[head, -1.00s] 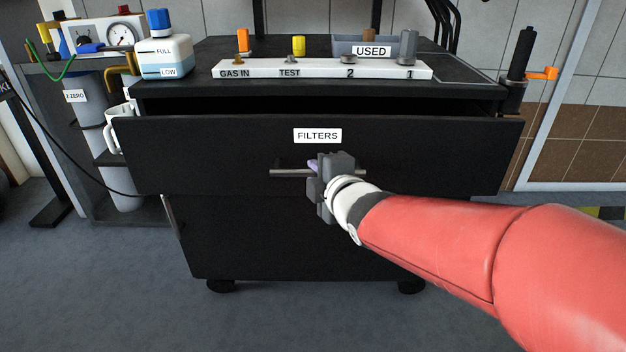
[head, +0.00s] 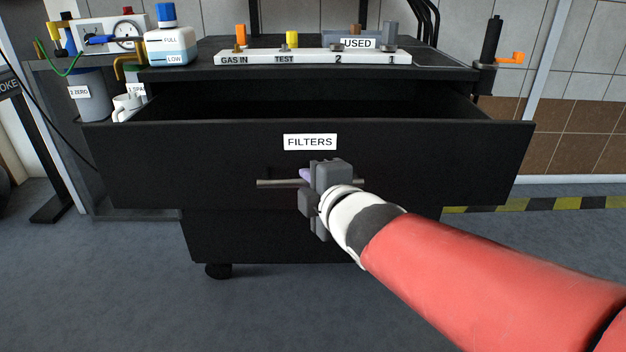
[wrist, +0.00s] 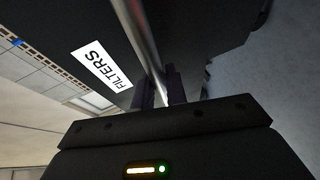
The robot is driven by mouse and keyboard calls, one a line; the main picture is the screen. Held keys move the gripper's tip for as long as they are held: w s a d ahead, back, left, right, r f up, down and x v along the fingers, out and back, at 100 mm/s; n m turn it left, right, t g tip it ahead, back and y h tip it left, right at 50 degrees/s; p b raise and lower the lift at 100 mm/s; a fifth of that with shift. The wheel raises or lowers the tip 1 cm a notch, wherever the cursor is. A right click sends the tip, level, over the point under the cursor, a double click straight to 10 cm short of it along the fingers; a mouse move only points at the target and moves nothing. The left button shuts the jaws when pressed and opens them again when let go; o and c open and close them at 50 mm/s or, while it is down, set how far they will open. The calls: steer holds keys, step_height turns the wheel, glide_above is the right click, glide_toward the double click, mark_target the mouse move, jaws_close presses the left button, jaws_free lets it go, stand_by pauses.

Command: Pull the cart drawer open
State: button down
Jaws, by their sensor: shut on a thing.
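The black cart drawer (head: 400,165) with a white FILTERS label stands pulled out from the cart, with a wide dark opening behind its front. Its metal bar handle (head: 275,184) runs across the front. My gripper (head: 308,178) is shut on the handle near its middle. In the wrist view the handle (wrist: 138,40) passes between the fingers of my gripper (wrist: 165,88), beside the FILTERS label. The drawer's inside is in shadow, and I cannot tell what it holds.
The cart top (head: 440,72) carries a white strip (head: 315,57) with several fittings, a USED bin (head: 345,41) and a blue-capped bottle (head: 168,45). A white mug (head: 127,107) is beside the drawer's left side. Grey floor (head: 90,290) is clear in front.

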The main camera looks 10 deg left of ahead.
steer(key=c, duration=1.4)
jaws_free()
steer(key=p+v, duration=0.2)
steer(key=v, duration=0.5)
steer(key=shift+s+d, duration=0.2)
steer(key=shift+s, duration=0.1)
steer(key=shift+r, duration=0.1)
